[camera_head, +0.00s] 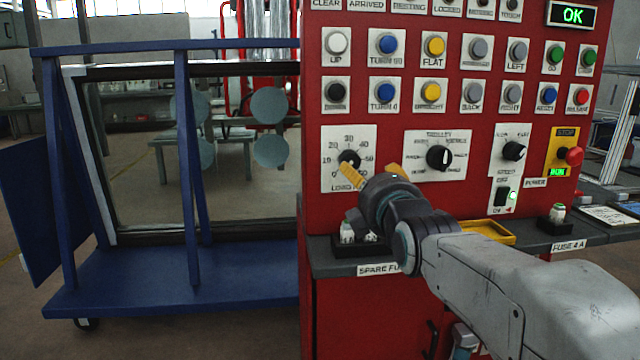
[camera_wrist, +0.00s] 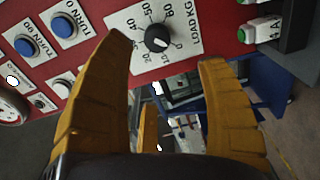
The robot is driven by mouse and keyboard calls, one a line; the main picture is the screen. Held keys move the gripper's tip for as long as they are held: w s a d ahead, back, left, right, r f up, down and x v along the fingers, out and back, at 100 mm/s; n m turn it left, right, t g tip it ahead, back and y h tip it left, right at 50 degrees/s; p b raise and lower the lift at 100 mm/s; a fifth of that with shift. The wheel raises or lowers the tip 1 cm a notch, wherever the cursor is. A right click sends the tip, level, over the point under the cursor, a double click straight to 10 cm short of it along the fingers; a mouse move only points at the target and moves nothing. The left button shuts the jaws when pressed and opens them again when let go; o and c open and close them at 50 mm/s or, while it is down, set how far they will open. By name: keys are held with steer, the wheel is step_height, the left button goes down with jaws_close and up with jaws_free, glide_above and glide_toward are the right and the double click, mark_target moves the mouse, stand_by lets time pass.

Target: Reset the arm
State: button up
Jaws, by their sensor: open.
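My gripper (camera_head: 372,176) has yellow fingers and is in front of the red control panel (camera_head: 385,98), at the load dial (camera_head: 349,158). In the wrist view my gripper (camera_wrist: 170,105) has its fingers spread apart with nothing between them. The black knob of the load dial (camera_wrist: 157,38) shows beyond the fingertips, apart from them. My arm reaches in from the lower right in the head view and hides part of the panel's lower ledge.
Left of the panel stands a blue trolley (camera_head: 120,287) holding a framed glass pane. On the ledge are spare fuses (camera_head: 348,232), a yellow tray (camera_head: 490,232) and a fuse holder (camera_head: 557,218). A red stop button (camera_head: 572,156) is at the right.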

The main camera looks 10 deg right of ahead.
steer(key=s+r+m+g+p, duration=0.3)
steer(key=s+m+g+p, duration=0.4)
steer(key=s+p, duration=0.9)
steer(key=s+r+m+g+p, duration=0.2)
steer(key=s+m+g+p, duration=0.5)
steer(key=s+p, duration=0.9)
steer(key=shift+r+m+p, duration=0.4)
steer(key=shift+m+p, duration=0.5)
steer(key=shift+m, duration=0.7)
steer(key=shift+a, duration=0.1)
steer(key=shift+c, duration=0.4)
